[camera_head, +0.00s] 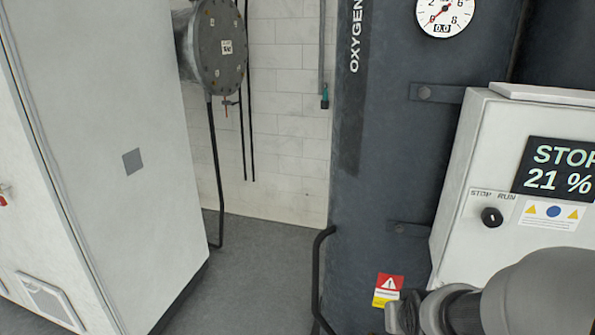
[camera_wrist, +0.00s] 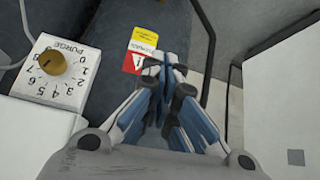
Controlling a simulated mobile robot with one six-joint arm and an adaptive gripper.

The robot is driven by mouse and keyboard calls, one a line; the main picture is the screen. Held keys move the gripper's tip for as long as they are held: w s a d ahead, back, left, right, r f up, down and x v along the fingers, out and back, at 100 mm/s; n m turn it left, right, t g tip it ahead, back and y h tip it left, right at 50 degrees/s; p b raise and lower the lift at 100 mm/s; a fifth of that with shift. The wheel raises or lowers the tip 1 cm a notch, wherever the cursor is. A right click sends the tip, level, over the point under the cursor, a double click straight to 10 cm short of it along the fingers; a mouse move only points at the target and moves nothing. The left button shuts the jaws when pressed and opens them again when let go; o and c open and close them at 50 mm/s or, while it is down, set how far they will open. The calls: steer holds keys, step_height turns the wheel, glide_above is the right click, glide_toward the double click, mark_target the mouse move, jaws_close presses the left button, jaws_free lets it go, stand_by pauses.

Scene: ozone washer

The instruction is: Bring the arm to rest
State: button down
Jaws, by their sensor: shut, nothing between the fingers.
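My gripper (camera_wrist: 172,72) shows in the wrist view, with its blue and grey fingers drawn together. It is shut and holds nothing. Beyond its fingertips lies the dark tank (camera_wrist: 105,35) with a red and yellow warning label (camera_wrist: 140,55); I cannot tell the distance to it. In the head view, grey links of my arm reach in at the lower right, in front of the control box (camera_head: 465,180). The fingers are not clear there.
The control box has a STOP/RUN knob (camera_head: 491,216) and a display (camera_head: 560,170) reading "STOP 21 %". A box with a PURGE dial (camera_wrist: 52,62) is left in the wrist view. A tall white cabinet (camera_head: 110,130) stands left. Bare floor (camera_head: 255,255) lies between cabinet and tank.

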steer(key=s+a+r+g, duration=0.1)
steer(key=s+a+r, duration=0.1)
steer(key=s, duration=0.5)
steer(key=s+a+r+g, duration=0.1)
steer(key=s+a+r, duration=0.1)
steer(key=s+r, duration=0.3)
steer(key=s+a+r+n+y, duration=0.1)
steer(key=s+a+r, duration=0.1)
steer(key=s, duration=0.6)
steer(key=shift+s+a+r+g, duration=0.3)
steer(key=shift+r+g, duration=0.1)
steer(key=shift+r, duration=0.35)
